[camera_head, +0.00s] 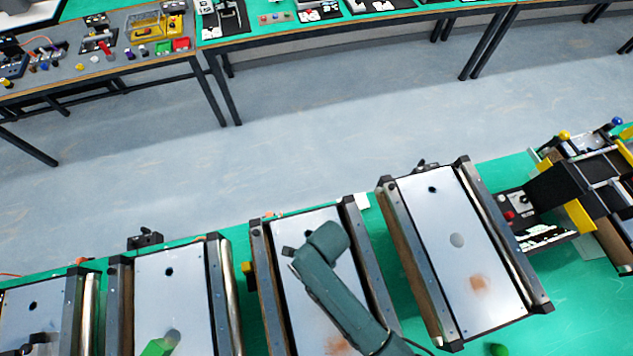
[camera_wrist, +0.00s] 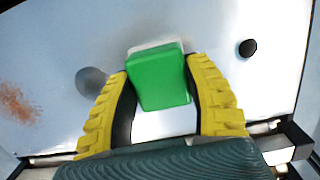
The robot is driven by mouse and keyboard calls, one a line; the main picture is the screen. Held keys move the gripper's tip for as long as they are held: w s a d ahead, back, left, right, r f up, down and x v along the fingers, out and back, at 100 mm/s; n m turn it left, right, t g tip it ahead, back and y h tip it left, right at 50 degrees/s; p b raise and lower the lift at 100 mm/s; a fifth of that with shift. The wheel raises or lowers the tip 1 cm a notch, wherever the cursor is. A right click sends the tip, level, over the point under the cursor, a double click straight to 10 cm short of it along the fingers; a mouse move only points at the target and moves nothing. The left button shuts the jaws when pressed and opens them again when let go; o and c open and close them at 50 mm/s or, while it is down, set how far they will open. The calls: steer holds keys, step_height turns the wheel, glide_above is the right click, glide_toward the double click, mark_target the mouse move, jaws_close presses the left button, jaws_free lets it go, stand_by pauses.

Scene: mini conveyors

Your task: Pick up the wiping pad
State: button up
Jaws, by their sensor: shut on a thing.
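The wiping pad appears to be the green block with a white layer (camera_wrist: 158,82) in the wrist view. It sits between the two yellow fingers of my gripper (camera_wrist: 163,95), which is shut on its sides. Behind it is a pale conveyor top (camera_wrist: 205,25), and I cannot tell whether the pad touches it. In the head view my arm reaches over the third conveyor from the left (camera_head: 287,290). I cannot make out the fingers or the held pad there.
The pale top has a grey spot (camera_wrist: 91,80), a rusty stain (camera_wrist: 17,103) and a black round mark (camera_wrist: 247,48). Another conveyor (camera_head: 445,215) stands close on the right. Another green block (camera_head: 158,347) is on the conveyor to the left. Open floor (camera_head: 270,130) lies behind.

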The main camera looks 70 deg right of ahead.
step_height(320, 180, up, 10)
steer(key=shift+r+b, duration=0.1)
steer(key=shift+b, duration=0.45)
